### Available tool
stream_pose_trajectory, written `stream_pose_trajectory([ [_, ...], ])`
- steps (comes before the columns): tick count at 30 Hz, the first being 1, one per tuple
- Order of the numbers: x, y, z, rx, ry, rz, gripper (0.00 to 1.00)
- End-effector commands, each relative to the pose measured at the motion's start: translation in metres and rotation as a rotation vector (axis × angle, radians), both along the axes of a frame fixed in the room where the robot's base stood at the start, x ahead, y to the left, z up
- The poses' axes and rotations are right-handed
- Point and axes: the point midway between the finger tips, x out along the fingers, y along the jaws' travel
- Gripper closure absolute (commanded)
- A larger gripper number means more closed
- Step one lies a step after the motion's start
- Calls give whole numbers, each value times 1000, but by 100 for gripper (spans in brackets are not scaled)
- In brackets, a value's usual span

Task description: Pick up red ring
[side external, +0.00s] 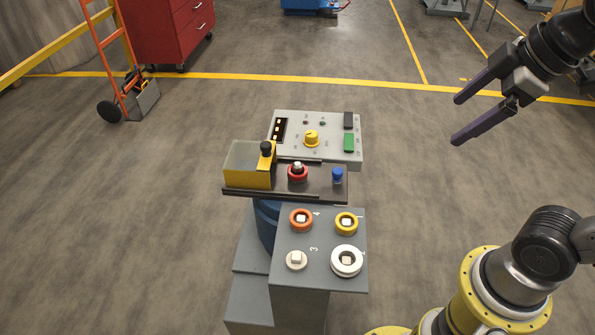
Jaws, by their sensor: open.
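The red ring (297,174) sits on the dark narrow platform (318,184), around a small pale post or knob; its lower details are too small to tell. My gripper (457,121) is at the upper right, well apart from the ring and to its right. Its two long dark fingers are spread and empty, pointing left and down. On the grey stand (320,282) in front, an orange ring (292,225), a yellow ring (337,226) and a white ring (335,268) each surround a pale square peg. A fourth peg (296,257) at front left has a pale round base.
A yellow box with a clear top (247,178) and a black knob (266,147) stands left of the red ring. A blue knob (337,175) is close on its right. A grey control panel (335,127) with a yellow dial (311,138) lies behind. The space toward my gripper is clear.

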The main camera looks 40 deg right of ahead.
Motion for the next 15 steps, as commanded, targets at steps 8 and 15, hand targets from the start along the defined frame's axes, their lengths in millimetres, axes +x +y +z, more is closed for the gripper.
stream_pose_trajectory([
  [8,100,21,36,-197,109,491,6],
  [15,190,54,16,-285,214,838,6],
])
